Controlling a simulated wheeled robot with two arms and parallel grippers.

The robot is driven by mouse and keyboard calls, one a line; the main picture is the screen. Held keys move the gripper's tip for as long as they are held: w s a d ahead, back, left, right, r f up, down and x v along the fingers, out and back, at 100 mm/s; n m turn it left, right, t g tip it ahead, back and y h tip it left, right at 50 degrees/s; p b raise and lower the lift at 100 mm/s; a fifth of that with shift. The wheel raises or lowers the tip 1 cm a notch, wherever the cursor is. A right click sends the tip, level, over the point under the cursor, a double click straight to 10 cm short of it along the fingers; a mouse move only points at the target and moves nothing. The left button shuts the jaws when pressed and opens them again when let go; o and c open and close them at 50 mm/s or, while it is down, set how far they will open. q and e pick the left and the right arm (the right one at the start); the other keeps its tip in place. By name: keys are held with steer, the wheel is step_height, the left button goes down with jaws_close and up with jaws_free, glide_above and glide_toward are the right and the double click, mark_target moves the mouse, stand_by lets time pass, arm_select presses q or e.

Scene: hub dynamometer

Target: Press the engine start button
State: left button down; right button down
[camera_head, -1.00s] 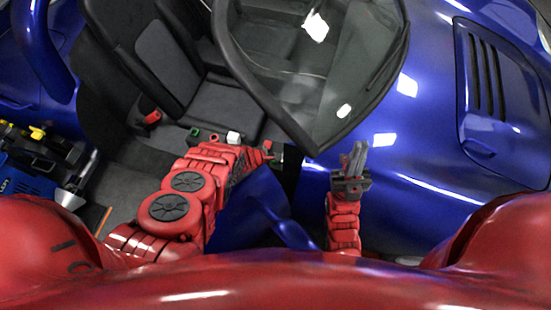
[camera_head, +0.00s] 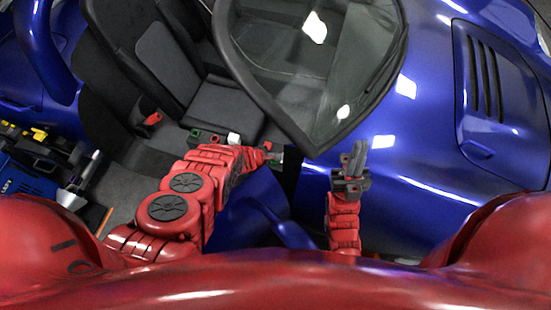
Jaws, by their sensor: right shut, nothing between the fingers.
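The engine start button cannot be made out in this view; it may be hidden behind my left arm or the dashboard. My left arm reaches into the open cockpit of the blue car (camera_head: 415,125). My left gripper (camera_head: 276,158) is at the windshield's lower edge, small and partly hidden, so its jaws cannot be judged. My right gripper (camera_head: 357,150) points up with its grey fingers together and nothing between them. It is in front of the car's blue bodywork, right of my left gripper.
The windshield (camera_head: 300,70) with its black frame rises just beyond my grippers. A black seat (camera_head: 175,65) and a red buckle (camera_head: 153,119) are at the left. Small green, red and white parts show beside my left arm. Blue equipment (camera_head: 28,178) stands at the far left.

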arm_select(q)
step_height(320, 180, up, 6)
steer(key=p, duration=0.6)
steer(key=shift+p, duration=0.3)
stand_by(0.6)
